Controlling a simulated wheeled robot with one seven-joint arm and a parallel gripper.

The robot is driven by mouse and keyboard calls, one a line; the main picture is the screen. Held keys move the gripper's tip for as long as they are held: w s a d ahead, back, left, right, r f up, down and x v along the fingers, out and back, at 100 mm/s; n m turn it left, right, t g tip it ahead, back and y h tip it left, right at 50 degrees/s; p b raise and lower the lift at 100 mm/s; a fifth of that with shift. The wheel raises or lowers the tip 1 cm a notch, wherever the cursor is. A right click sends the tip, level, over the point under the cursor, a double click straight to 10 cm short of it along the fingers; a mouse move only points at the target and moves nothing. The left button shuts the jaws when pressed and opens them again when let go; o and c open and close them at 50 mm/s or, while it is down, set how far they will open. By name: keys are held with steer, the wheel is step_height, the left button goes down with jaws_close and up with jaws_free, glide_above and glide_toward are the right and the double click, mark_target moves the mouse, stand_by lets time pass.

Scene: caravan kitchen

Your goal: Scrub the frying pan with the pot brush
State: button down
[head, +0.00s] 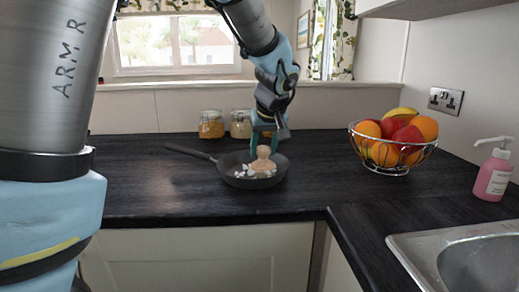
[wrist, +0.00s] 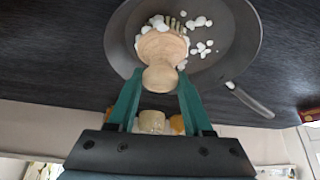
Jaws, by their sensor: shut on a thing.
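A dark frying pan (head: 228,178) stands on the black worktop, its handle pointing back to the left. In the wrist view the pan (wrist: 232,62) holds several white blobs, which look like foam. The wooden pot brush (head: 263,163) is in the pan, its bristle end down among the blobs. In the wrist view its round head and knob (wrist: 161,78) show, with some bristles beyond. My gripper (head: 264,150) is above the pan and shut on the brush's knob; its green fingers (wrist: 160,88) are on either side of it. Contact between bristles and pan floor is hidden.
A wire bowl of fruit (head: 391,171) stands to the right of the pan. Two jars (head: 211,125) stand behind it near the wall. A pink soap bottle (head: 493,177) and a steel sink (head: 415,248) are at the right. The worktop left of the pan is clear.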

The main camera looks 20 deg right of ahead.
steer(key=shift+w+d+f+p, duration=0.1)
steer(key=shift+w+p, duration=0.3)
steer(key=shift+w, duration=1)
steer(key=shift+w+a, duration=0.85)
steer(key=shift+a, duration=0.2)
steer(key=shift+s+a+b, duration=0.25)
steer(key=shift+s+a, duration=0.05)
steer(key=shift+a, duration=0.4)
steer(key=shift+s+a+b, duration=0.25)
steer(key=shift+a, duration=0.4)
steer(key=shift+s+a+b, duration=0.15)
steer(key=shift+s+b, duration=0.7)
steer(key=shift+s, duration=0.55)
steer(key=shift+w+d+r+p, duration=0.1)
steer(key=shift+w+d+p, duration=0.15)
steer(key=shift+d, duration=0.45)
steer(key=shift+w+d+r+p, duration=0.1)
steer(key=shift+w+d, duration=0.2)
steer(key=shift+d, duration=0.35)
step_height(320, 180, up, 8)
steer(key=p, duration=0.5)
steer(key=shift+r, duration=0.25)
